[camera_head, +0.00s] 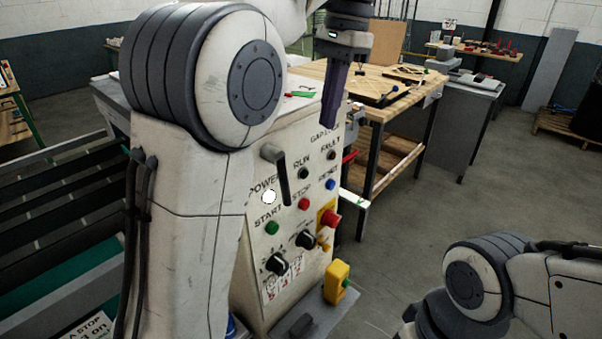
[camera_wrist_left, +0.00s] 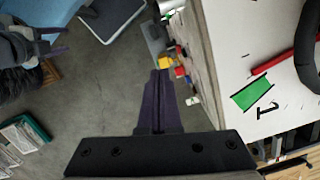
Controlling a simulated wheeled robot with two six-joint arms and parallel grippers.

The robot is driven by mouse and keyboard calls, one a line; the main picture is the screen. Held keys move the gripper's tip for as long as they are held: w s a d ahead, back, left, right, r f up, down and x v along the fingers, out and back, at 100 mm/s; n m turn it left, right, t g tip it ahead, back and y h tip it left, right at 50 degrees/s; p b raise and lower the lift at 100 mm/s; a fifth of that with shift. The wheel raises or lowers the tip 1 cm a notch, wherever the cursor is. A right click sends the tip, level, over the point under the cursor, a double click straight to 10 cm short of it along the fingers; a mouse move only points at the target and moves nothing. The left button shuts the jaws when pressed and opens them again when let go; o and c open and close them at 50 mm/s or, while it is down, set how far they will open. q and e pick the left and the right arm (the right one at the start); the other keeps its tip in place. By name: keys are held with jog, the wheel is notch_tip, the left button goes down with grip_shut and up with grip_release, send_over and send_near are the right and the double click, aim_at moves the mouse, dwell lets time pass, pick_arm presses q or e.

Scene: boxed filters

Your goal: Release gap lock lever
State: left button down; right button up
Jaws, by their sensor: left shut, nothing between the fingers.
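The control panel (camera_head: 285,235) faces the camera, with lettering ending in GAP LOCK near its top right, partly hidden by my left gripper. A dark lever handle (camera_head: 283,178) hangs down from a grey pivot at the panel's upper left; I cannot tell whether it is the gap lock lever. My left gripper (camera_head: 329,122) is shut and empty, pointing down in front of the panel's upper right, apart from the dark handle. Its shut fingers also show in the left wrist view (camera_wrist_left: 160,75). What looks like my right gripper (camera_wrist_left: 58,42) is at the left edge there, too unclear to read.
A red emergency button (camera_head: 331,218) and a yellow block (camera_head: 337,283) stick out at the panel's lower right. A wooden workbench (camera_head: 400,85) with tools stands behind.

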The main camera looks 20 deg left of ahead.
pick_arm(q)
jog(key=shift+s+a+f+b, duration=0.4)
jog(key=shift+s+a+f, duration=0.3)
jog(key=shift+f, duration=0.95)
jog(key=shift+s+a+f+b, duration=0.35)
jog(key=shift+s+a+f, duration=0.35)
jog(key=shift+f, duration=0.9)
jog(key=shift+s+a+f+b, duration=0.45)
jog(key=shift+s+f, duration=0.4)
jog(key=shift+f, duration=0.8)
jog(key=shift+s+a+f+g+p, duration=0.25)
jog(key=shift+s+g+p, duration=0.3)
jog(key=shift+p, duration=0.7)
